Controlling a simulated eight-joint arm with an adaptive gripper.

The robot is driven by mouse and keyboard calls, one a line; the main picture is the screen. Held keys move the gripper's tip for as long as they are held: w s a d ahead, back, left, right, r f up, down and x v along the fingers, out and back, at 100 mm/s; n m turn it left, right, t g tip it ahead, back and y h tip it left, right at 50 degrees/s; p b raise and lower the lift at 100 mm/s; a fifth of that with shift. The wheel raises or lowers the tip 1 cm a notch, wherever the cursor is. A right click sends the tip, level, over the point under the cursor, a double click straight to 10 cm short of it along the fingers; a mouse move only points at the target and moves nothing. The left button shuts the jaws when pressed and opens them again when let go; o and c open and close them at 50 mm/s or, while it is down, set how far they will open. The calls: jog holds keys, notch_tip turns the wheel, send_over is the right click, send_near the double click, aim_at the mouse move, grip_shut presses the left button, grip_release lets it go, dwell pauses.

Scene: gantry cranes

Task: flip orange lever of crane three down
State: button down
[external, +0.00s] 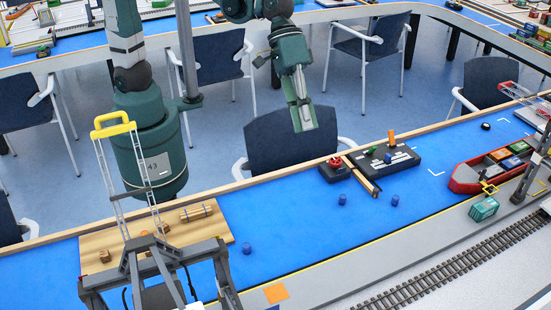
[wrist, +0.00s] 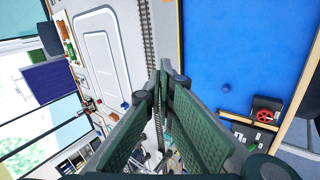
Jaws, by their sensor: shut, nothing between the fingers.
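A black control panel (external: 402,160) stands on the blue strip, with an upright orange lever (external: 391,137) and small green and blue parts on it. I cannot tell from any marking that it belongs to crane three. The panel also shows at the lower right of the wrist view (wrist: 238,125), but its levers are too small to tell apart there. My gripper (external: 304,125) hangs in the air, up and left of the panel, empty and apart from it. In the wrist view its two fingers (wrist: 165,70) meet at the tips.
A black box with a red wheel (external: 337,161) and a wooden bar (external: 362,176) stand beside the panel. A yellow-topped crane (external: 115,126) stands at left, a red ship (external: 465,180) at right. A chair is behind the table's wooden edge.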

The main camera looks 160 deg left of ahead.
jog(key=s+a+f+n, duration=0.1)
jog(key=a+f+n, duration=0.2)
jog(key=a, duration=0.6)
jog(key=a+f+n, duration=0.2)
jog(key=a+f, duration=0.1)
jog(key=a, duration=0.7)
jog(key=n+t+b, duration=0.2)
jog(key=n, duration=0.7)
send_over(392, 139)
jog(key=d, duration=0.5)
notch_tip(392, 139, down, 11)
jog(key=s+a+f+n, duration=0.2)
jog(key=s+a+f, duration=0.1)
jog(key=s, duration=0.5)
jog(key=s+a+f+n, duration=0.3)
jog(key=s+f, duration=0.1)
jog(key=s, duration=0.4)
jog(key=shift+s+g, duration=0.3)
jog(key=shift+g, duration=0.1)
jog(key=shift+f, duration=0.15)
jog(key=shift+w+f+b, duration=0.5)
jog(key=shift+w+f, duration=0.4)
jog(key=shift+w, duration=0.8)
jog(key=shift+w+f+b, duration=0.5)
jog(key=shift+w+f, duration=0.4)
jog(key=shift+w, duration=0.85)
jog(key=shift+w+f+b, duration=0.5)
jog(key=shift+w+f, duration=0.4)
jog(key=shift+w, duration=0.8)
